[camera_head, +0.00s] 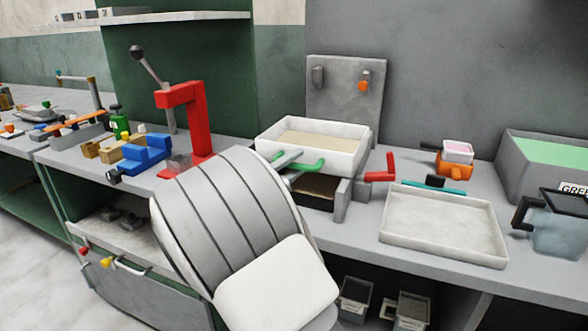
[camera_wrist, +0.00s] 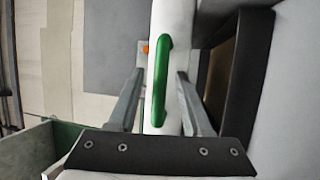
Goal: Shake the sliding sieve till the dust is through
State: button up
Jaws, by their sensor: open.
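The sliding sieve (camera_head: 338,159) is a white box with a beige layer inside. It sits above a dark frame (camera_head: 318,188) on the bench in the head view. A green handle (camera_head: 307,167) sticks out from its front; in the wrist view the handle (camera_wrist: 161,80) runs upright against the sieve's white wall (camera_wrist: 179,45). My gripper (camera_wrist: 158,88) is open, with one grey finger on each side of the handle. I cannot tell whether a finger touches it. In the head view my arm hides most of the gripper and the frame's lower left.
A white tray (camera_head: 440,238) lies right of the sieve, with a red block (camera_head: 380,168) between them. A red press (camera_head: 198,115) and blue vise (camera_head: 145,152) stand left. A pitcher (camera_head: 556,225) and grey bin (camera_head: 508,165) are far right. An upright panel (camera_head: 345,95) stands behind.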

jog(key=shift+w, duration=0.1)
grip_shut()
dwell(1.4)
